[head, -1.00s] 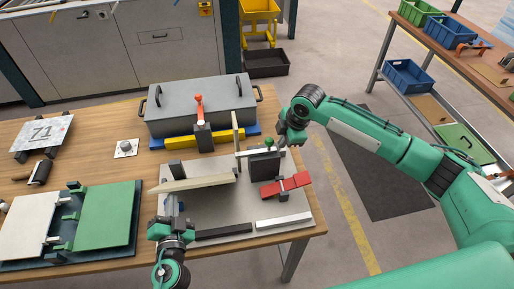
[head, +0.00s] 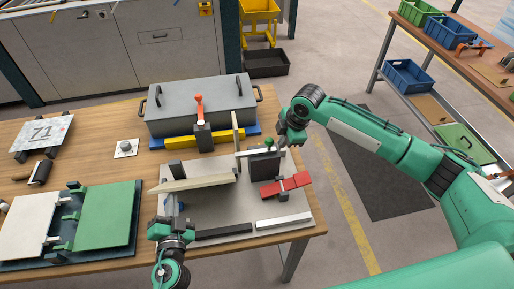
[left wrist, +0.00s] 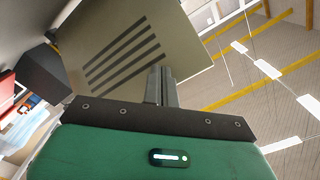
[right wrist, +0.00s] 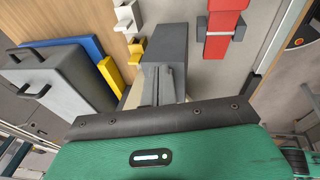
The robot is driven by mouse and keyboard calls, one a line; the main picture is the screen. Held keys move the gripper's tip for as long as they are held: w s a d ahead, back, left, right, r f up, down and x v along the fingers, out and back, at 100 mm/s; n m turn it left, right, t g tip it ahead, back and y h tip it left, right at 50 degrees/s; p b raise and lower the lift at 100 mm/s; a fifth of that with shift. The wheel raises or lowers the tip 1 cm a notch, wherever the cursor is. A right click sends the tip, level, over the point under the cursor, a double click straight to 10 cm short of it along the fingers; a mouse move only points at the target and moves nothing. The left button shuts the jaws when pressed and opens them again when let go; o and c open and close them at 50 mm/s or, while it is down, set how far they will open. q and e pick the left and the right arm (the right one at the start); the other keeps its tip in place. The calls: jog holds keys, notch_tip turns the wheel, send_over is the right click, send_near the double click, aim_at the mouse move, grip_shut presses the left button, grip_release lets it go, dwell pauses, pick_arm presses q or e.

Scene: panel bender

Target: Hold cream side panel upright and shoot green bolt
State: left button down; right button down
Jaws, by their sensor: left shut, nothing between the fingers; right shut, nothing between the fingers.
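The cream side panel (head: 198,183) stands on the grey plate in the middle of the bench, seen mostly along its upper edge. In the left wrist view its slotted face (left wrist: 110,65) fills the top middle. My left gripper (head: 172,207) is shut and empty at the panel's near left side. Its fingertips (left wrist: 161,72) overlap the panel face; I cannot tell whether they touch. The green bolt knob (head: 269,143) sits above a dark block (head: 265,167). My right gripper (head: 281,143) is shut and empty just right of the knob. The knob is not visible in the right wrist view.
An upright cream strip (head: 236,128) stands close by. Green and white hinged plates (head: 106,215) lie left.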

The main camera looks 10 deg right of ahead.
aim_at(172, 190)
pick_arm(q)
jog(key=shift+w, duration=2.25)
jog(key=shift+w, duration=2.25)
jog(key=shift+w, duration=2.05)
